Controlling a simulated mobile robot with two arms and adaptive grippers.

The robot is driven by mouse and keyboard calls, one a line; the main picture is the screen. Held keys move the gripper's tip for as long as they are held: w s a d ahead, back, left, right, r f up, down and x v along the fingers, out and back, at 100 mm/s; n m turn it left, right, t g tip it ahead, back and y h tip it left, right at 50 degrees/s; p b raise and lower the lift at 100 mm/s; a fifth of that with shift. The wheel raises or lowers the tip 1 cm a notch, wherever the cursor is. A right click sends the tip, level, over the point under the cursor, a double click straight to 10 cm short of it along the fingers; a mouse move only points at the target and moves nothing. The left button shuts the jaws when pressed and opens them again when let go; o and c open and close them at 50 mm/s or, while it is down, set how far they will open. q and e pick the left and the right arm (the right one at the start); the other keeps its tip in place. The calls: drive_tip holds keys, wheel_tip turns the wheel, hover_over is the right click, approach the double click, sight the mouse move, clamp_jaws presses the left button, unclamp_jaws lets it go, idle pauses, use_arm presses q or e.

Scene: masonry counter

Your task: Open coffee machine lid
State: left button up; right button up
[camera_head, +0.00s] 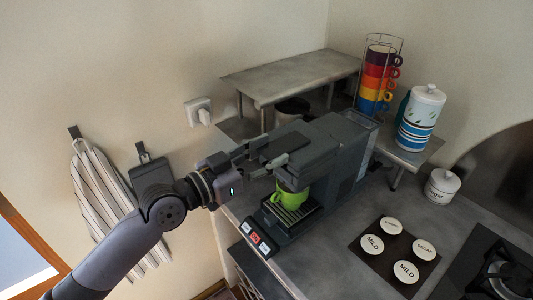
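The dark grey coffee machine (340,150) stands on the counter with its front toward the lower left. Its lid (284,144) is the dark panel at the top front; it looks closed, though my fingers partly cover that area. A green mug (290,193) stands on the drip tray under the machine's head. My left gripper (270,153) comes in from the left at the top front of the machine. Its two fingers are spread apart, at the far and near sides of the lid's front. I cannot tell whether they touch it. My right gripper is not in view.
A metal shelf (290,75) stands behind the machine. A rack of coloured mugs (377,80) and a striped canister (420,118) are at the back right. A white jar (441,185), a dark tray (372,259) of labelled round pods and a stove (500,270) lie to the right.

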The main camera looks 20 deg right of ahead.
use_arm(q)
clamp_jaws()
idle(0.3)
